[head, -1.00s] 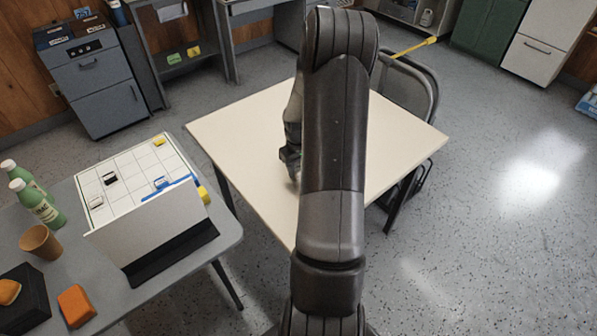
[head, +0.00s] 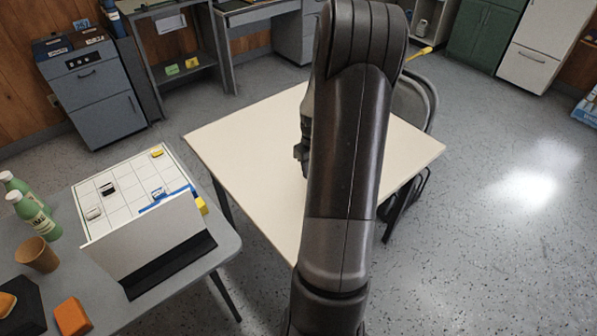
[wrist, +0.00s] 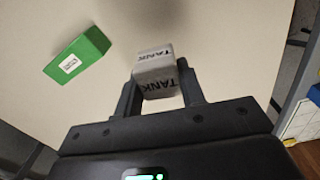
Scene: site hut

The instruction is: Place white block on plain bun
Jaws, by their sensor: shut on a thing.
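The white block (wrist: 156,73), marked TANK on two faces, is between the fingers of my gripper (wrist: 158,84) in the wrist view. My gripper is shut on it, over the cream table (head: 240,135). The height of the block above the table is hard to tell. In the head view my arm hides the block and most of my gripper. An orange-brown rounded thing, perhaps the plain bun (head: 6,303), sits on a black stand at the lower left, partly cut off by the picture edge. My gripper is far from it.
A green block (wrist: 78,54) with a white label lies on the cream table. The grey table (head: 195,268) at left carries a white gridded board (head: 128,188), green bottles (head: 32,213), a brown cup (head: 37,254) and an orange block (head: 72,317). A chair (head: 420,100) stands behind the cream table.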

